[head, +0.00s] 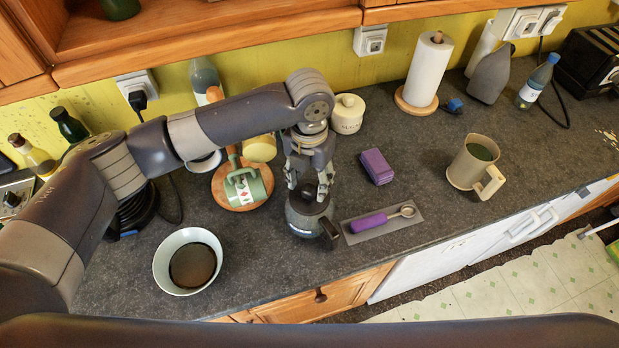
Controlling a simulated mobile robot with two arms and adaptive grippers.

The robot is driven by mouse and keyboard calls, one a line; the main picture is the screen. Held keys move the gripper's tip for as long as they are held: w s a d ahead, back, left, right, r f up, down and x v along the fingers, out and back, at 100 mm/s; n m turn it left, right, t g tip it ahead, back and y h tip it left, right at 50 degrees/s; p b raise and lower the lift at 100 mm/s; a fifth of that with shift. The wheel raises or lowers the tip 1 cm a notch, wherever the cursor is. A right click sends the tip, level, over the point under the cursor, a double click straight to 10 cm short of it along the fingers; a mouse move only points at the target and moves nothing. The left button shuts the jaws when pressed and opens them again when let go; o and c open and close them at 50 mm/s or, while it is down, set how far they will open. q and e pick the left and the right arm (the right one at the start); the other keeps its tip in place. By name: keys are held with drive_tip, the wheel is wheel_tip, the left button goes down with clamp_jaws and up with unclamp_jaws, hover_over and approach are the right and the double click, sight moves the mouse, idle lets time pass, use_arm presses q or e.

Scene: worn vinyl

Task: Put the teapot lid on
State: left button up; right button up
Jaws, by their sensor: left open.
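My left gripper (309,187) reaches down from above with its fingers apart, directly over a dark rounded pot (304,222) that looks like the teapot. The pot stands upright on the dark worktop near the front edge, with a blue-white mark low on its side and a dark handle or spout at its right. The fingertips are at the pot's top. The fingers cover much of that top, so I cannot tell whether a lid sits there or whether the fingers touch one. No separate loose teapot lid is clearly visible. My right gripper is out of view.
A white bowl (166,252) stands left. A purple-handled scoop (375,221) lies on a grey mat (409,223) close right. A purple block (377,167), cream jar (347,114) and beige jug (469,170) stand beyond.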

use_arm(q)
drive_tip(key=shift+r, duration=1.05)
drive_tip(key=shift+r, duration=0.15)
wheel_tip(320, 180, up, 12)
idle(0.4)
idle(1.0)
